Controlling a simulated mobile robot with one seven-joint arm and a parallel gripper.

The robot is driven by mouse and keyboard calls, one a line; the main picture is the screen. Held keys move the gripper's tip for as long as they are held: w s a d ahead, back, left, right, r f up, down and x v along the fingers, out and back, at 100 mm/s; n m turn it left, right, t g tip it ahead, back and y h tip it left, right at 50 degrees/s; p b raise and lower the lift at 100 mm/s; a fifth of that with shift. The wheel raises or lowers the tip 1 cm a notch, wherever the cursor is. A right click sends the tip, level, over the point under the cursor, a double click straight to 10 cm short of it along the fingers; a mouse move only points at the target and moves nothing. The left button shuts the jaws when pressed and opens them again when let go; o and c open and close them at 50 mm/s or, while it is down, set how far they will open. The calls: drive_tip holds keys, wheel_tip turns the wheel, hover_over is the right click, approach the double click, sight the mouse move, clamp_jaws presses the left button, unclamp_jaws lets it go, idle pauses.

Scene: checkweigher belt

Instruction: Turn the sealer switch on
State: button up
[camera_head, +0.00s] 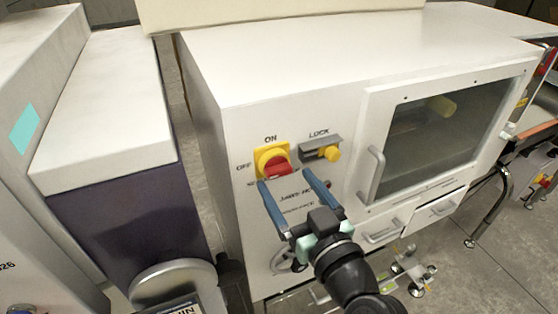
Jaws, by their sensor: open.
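The sealer switch (277,167) is a red rotary knob on a yellow square plate on the white machine's front panel. "ON" is printed above it and "OFF" to its left. My gripper (288,178) has two blue fingers spread apart and pointing up the panel. The left finger's tip is just below and left of the red knob, and the right finger's tip is to its right, below the yellow lock knob. Nothing shows between the fingers. Whether either finger touches the knob or panel, I cannot tell. The knob's exact turned position is unclear.
A yellow lock knob (330,153) sits under a grey bracket right of the switch. A windowed door with a grey handle (373,175) is further right, with drawers below. A purple and white cabinet (125,225) stands at the left, across a narrow gap.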

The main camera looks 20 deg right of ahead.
sight(281, 175)
drive_tip(key=shift+w+a+p, duration=0.1)
drive_tip(key=shift+w+p, duration=0.4)
drive_tip(key=shift+w, duration=1.8)
drive_tip(key=c, duration=1.4)
